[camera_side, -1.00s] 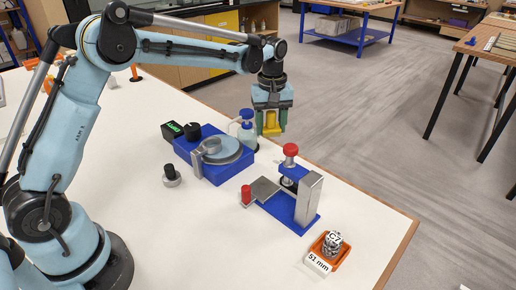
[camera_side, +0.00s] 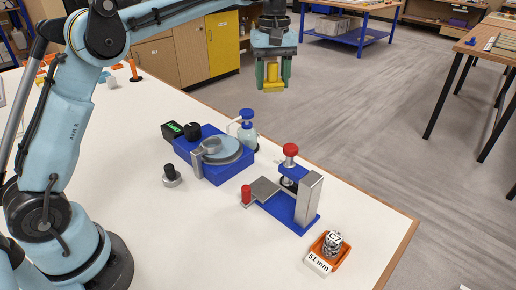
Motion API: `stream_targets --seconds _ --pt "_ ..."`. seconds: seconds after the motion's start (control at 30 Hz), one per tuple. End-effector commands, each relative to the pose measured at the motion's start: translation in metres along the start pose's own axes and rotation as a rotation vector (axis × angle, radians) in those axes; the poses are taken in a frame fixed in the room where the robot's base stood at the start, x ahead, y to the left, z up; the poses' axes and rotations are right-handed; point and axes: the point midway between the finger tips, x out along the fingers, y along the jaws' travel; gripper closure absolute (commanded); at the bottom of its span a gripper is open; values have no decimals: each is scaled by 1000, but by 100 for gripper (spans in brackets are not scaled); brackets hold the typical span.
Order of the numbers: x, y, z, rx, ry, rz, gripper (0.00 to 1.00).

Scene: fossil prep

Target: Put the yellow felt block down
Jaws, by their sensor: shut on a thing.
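My gripper (camera_side: 273,80) is shut on the yellow felt block (camera_side: 272,87). The block hangs between the two green fingers, with its lower part showing below and its sides partly hidden by them. In the picture it appears above the blue wash bottle, against the grey floor, clear of everything under it. How far it is from the table edge cannot be told exactly. The white table (camera_side: 160,235) lies below and to the left.
On the table are a blue grinding machine (camera_side: 217,180) with a grey disc, a blue-capped bottle (camera_side: 247,132), a blue press stand (camera_side: 285,205) with a red knob, a small black-knobbed weight (camera_side: 171,178), and an orange tray (camera_side: 341,262) holding a C7 piece.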

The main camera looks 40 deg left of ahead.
Motion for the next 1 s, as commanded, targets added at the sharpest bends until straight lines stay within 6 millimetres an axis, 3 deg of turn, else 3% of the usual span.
stream_targets --seconds 0.1,0.37,0.47,0.67,0.87,1.0 --pt "-14 0 0 0 0 0 81" --pt "-23 15 61 114 0 0 81" --pt "-27 18 95 176 0 0 81" --pt "-36 14 185 349 0 0 81" --pt "-37 -17 279 550 0 0 81" --pt "-33 -51 333 688 0 0 81"
